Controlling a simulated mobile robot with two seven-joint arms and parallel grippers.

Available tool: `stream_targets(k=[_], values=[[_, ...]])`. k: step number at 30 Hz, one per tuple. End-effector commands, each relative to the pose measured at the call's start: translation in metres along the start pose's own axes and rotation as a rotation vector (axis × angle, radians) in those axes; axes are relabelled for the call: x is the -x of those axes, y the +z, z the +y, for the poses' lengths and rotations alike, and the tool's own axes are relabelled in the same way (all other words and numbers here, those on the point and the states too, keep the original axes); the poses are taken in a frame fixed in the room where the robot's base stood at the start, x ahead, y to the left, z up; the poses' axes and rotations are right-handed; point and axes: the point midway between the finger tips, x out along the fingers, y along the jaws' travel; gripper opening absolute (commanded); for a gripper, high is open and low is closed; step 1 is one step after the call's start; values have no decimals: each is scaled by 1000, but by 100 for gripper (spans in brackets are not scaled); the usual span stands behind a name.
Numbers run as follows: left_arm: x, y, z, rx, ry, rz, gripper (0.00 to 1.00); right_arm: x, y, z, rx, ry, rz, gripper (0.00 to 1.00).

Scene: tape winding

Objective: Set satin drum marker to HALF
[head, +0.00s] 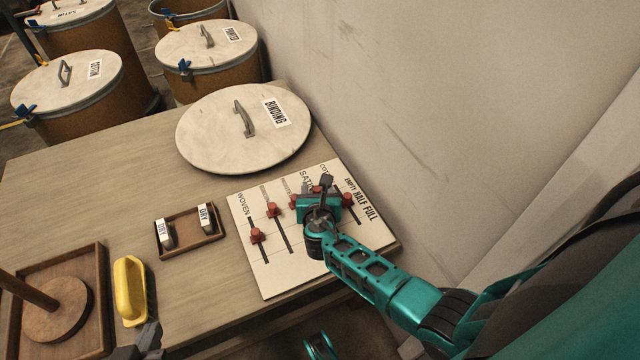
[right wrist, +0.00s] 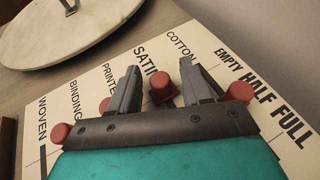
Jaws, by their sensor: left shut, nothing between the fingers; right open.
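The marker board (head: 275,280) lies on the table, with columns from WOVEN to COTTON and a side scale reading EMPTY, HALF, FULL. The red satin marker (right wrist: 162,87) is near the SATIN label, toward the EMPTY end; its exact level is hard to read. My right gripper (right wrist: 160,80) is open, its fingers on either side of this marker; contact cannot be told. In the head view my right gripper (head: 322,188) is over the board and partly hides the satin column. My left gripper (head: 148,338) is shut and empty at the bottom edge, by the yellow handle.
A BINDING lid (head: 215,140) lies behind the board. A tray (head: 190,243) with DRY blocks, a yellow-handled tool (head: 130,290) and a wooden spindle stand (head: 60,310) are left. Drums stand beyond the table.

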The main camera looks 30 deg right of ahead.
Motion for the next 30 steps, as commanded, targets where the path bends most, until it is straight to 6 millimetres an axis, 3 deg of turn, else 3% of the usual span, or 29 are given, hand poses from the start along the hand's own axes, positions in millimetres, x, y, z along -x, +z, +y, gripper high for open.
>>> stream_targets(k=[14, 30], values=[[-2, 1, 0, -1, 0, 1, 0, 1, -2, 3, 0, 0, 0, 48], [-2, 0, 0, 0, 0, 4, 0, 1, -2, 3, 0, 1, 0, 0]])
